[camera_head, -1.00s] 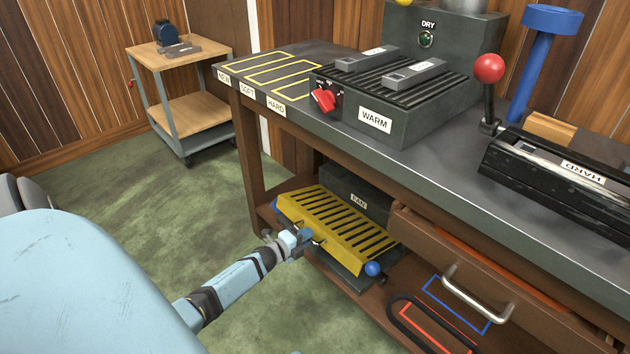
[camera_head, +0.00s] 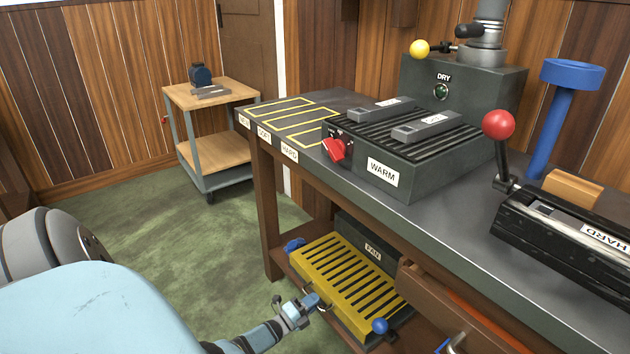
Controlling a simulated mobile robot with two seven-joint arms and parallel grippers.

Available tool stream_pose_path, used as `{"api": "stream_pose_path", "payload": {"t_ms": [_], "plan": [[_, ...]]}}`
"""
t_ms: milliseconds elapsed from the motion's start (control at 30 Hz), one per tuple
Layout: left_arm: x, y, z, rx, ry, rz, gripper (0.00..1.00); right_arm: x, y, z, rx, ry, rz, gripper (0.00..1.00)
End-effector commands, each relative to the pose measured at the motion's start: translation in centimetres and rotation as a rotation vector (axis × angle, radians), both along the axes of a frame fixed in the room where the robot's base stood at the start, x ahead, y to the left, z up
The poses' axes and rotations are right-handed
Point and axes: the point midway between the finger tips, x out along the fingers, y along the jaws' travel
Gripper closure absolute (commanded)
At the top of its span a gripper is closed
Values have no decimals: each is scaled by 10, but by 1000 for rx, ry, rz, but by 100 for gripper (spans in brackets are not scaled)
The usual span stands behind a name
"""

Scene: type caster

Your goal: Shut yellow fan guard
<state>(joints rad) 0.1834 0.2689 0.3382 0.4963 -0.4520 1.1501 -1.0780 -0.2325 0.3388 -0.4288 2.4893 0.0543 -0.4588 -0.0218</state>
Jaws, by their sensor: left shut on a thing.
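The yellow slotted fan guard (camera_head: 352,278) is on the lower shelf of the bench, in front of the dark box labelled FAN (camera_head: 373,252). It slopes down toward the front, and the box's labelled face shows above its back edge. A blue knob (camera_head: 380,326) is at its right end and a blue part (camera_head: 293,245) at its left end. My left gripper (camera_head: 320,301) is shut on the small handle at the guard's front edge. The fingers partly hide that handle.
The partly open drawer (camera_head: 465,318) is right of the guard. The bench top (camera_head: 340,110) above carries the WARM unit (camera_head: 388,172), the DRY unit (camera_head: 440,92) and a red-knobbed lever (camera_head: 498,125). A small cart (camera_head: 213,150) stands back left. Green floor left of the bench is clear.

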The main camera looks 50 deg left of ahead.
Motion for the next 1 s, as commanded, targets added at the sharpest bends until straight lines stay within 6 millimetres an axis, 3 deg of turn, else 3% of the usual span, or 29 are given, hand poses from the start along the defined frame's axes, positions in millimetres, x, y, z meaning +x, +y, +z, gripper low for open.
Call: {"api": "stream_pose_path", "payload": {"t_ms": [367, 400, 500, 833, 1000], "plan": [[1, 1, -3, 2, 8, 3, 100, -2, 0, 1, 3, -5, 1, 62], [1, 1, -3, 2, 8, 3, 79, -2, 0, 2, 3, -5, 2, 62], [1, 1, -3, 2, 7, 2, 61, -3, -1, 2, 2, -6, 2, 62], [-4, 1, -3, 1, 6, 2, 61, -2, -1, 1, -3, -2, 3, 62], [-29, 3, -7, 1, 8, 1, 61, -1, 0, 3, 3, 17, 5, 62]]}}
